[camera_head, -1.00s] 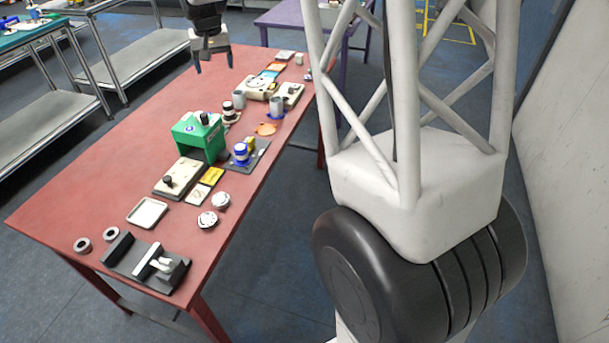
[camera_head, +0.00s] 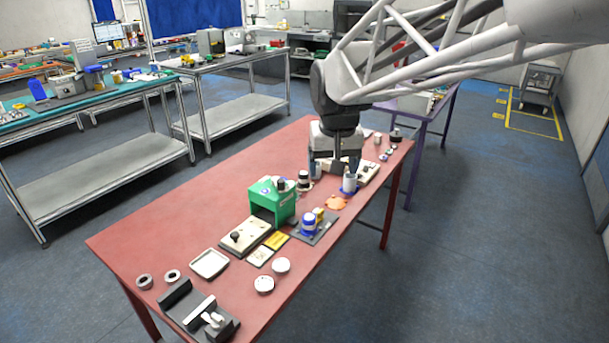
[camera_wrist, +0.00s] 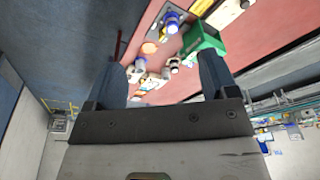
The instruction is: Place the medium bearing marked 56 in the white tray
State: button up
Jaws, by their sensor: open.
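The white tray (camera_head: 209,263) is shallow and lies on the near left part of the red table in the head view; it looks empty. Two grey ring-shaped bearings (camera_head: 144,281) (camera_head: 172,276) lie left of the tray. Any number on them is too small to read, so I cannot tell which is marked 56. My gripper (camera_head: 336,170) is at the far half of the table, away from the tray and rings, with its fingers pointing down near the grey cylinders. In the wrist view my gripper (camera_wrist: 160,78) has its two fingers wide apart with nothing held between them.
A green box-shaped device (camera_head: 272,202) stands mid-table, with a blue-capped item (camera_head: 308,225) on a dark plate beside it. Two white round pieces (camera_head: 281,265) (camera_head: 264,284) lie near the right edge. A dark fixture (camera_head: 198,310) sits at the near end. The table's left side is clear.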

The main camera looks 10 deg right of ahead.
jog(key=s+f, duration=0.2)
jog(key=s, duration=0.9)
jog(key=s+f, duration=0.3)
jog(key=s, duration=0.9)
jog(key=shift+d+f+n, duration=0.25)
jog(key=shift+d+n, duration=0.05)
jog(key=shift+d, duration=0.1)
jog(key=shift+c, duration=1.3)
jog(key=shift+w, duration=0.1)
